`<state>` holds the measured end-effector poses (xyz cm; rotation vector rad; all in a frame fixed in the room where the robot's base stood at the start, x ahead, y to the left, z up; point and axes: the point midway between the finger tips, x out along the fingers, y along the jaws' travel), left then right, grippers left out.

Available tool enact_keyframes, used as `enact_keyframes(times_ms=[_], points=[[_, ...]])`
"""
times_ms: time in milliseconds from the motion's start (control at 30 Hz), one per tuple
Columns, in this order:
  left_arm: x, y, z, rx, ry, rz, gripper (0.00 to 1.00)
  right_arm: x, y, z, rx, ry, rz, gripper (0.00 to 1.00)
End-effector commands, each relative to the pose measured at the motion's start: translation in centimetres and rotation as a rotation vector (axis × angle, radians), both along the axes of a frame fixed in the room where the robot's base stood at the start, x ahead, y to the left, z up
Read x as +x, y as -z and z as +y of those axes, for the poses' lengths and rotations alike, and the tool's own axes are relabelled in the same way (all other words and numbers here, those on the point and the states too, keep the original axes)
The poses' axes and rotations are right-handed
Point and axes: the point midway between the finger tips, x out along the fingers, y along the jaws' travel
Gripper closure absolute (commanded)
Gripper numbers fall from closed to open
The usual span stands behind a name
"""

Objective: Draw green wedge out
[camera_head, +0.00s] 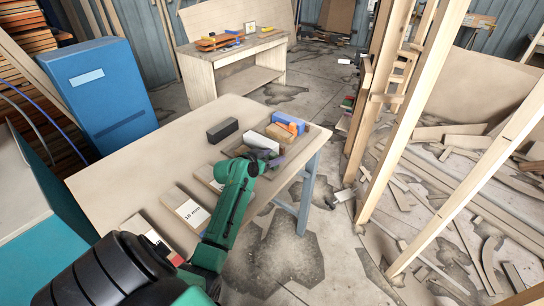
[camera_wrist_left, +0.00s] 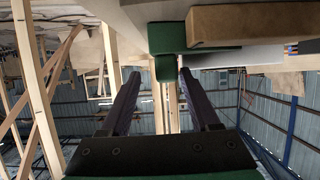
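My left gripper (camera_head: 268,158) reaches over the right end of the wooden workbench, among the blocks there. In the left wrist view its two dark fingers (camera_wrist_left: 159,74) are apart. A green piece (camera_wrist_left: 165,69), which looks like the green wedge, shows between the fingertips, nearer the right finger. I see no grip on it. More green surface (camera_wrist_left: 212,47) lies beside a brown block (camera_wrist_left: 250,24) above the fingers. In the head view I cannot make out the wedge; my green arm and gripper cover that spot. My right gripper is not in view.
On the workbench (camera_head: 160,155) stand a black block (camera_head: 222,130), a white block (camera_head: 261,142), tan blocks (camera_head: 279,132) and a blue one (camera_head: 287,119). Labelled boards (camera_head: 187,210) lie along the front. Wooden posts (camera_head: 375,110) rise to the right; a blue cabinet (camera_head: 98,100) stands left.

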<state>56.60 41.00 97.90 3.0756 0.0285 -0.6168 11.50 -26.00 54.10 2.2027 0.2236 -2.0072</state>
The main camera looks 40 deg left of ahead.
Motion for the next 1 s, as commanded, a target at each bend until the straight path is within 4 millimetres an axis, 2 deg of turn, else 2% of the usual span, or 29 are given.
enact_keyframes(times_ms=[167, 267, 367, 700, 833, 1000], points=[[-0.4, -0.2, 0.1, 0.003, -0.002, -0.002, 0.38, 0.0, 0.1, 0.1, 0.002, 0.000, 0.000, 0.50], [-1.4, -0.5, 0.1, 0.004, -0.002, -0.001, 0.38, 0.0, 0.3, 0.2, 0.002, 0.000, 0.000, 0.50], [-3.1, -1.1, 0.0, 0.006, -0.001, 0.000, 0.38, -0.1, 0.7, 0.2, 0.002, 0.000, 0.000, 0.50], [-11.5, -4.5, -0.4, 0.006, 0.000, 0.002, 0.38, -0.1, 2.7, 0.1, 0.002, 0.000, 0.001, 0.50], [-13.1, -5.3, -0.5, 0.002, 0.000, 0.002, 0.38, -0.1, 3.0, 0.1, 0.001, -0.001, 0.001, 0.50], [-13.4, -5.7, -0.5, 0.001, 0.002, 0.001, 0.38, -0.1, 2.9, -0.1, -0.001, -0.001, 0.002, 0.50]])
